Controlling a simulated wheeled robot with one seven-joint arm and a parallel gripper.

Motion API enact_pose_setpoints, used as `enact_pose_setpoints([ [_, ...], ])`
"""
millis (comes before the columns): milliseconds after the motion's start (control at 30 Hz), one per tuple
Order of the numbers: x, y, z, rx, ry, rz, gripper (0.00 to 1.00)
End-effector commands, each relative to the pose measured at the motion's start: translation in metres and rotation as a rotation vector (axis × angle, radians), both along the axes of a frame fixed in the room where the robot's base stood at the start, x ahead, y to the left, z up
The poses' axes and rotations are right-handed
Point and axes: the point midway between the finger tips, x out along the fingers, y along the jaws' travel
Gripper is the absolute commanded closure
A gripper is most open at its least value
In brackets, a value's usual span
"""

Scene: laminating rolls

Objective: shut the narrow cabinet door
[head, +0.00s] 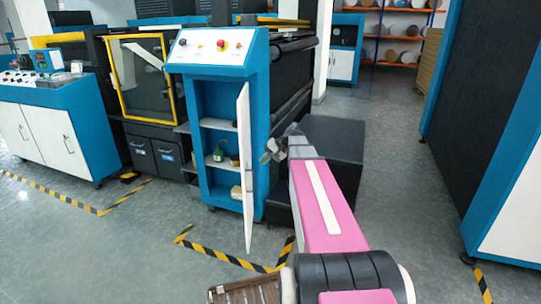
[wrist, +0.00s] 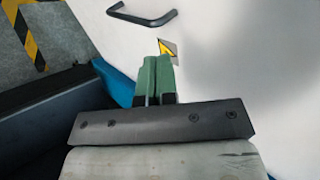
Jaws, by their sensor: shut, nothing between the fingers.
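The narrow blue cabinet (head: 226,80) stands in the middle of the head view, with a sloped control panel on top. Its white door (head: 246,170) stands open, swung out towards me and seen nearly edge-on, so the shelves show. My gripper (head: 268,152) is right of the door, on its outer face side. In the wrist view the white door face (wrist: 235,70) fills the right and upper part. A dark handle (wrist: 142,18) and a yellow warning sticker (wrist: 168,47) are on it. My green fingers (wrist: 157,76) are shut and empty, close to the face; I cannot tell whether they touch.
Shelves (head: 220,163) inside the cabinet hold a green bottle and small items. A dark low box (head: 335,150) stands behind my arm. A large blue and black machine (head: 500,130) is at the right. Striped tape (head: 225,256) marks the floor in front; the floor at left is clear.

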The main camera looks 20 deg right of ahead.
Motion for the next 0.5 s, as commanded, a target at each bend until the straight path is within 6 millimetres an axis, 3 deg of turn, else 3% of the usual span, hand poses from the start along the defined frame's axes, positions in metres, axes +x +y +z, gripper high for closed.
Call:
enact_pose_setpoints([
  [167,0.007,0.024,-0.023,0.001,0.002,0.002,1.0],
  [500,0.017,0.059,-0.022,-0.001,0.0,0.001,1.0],
])
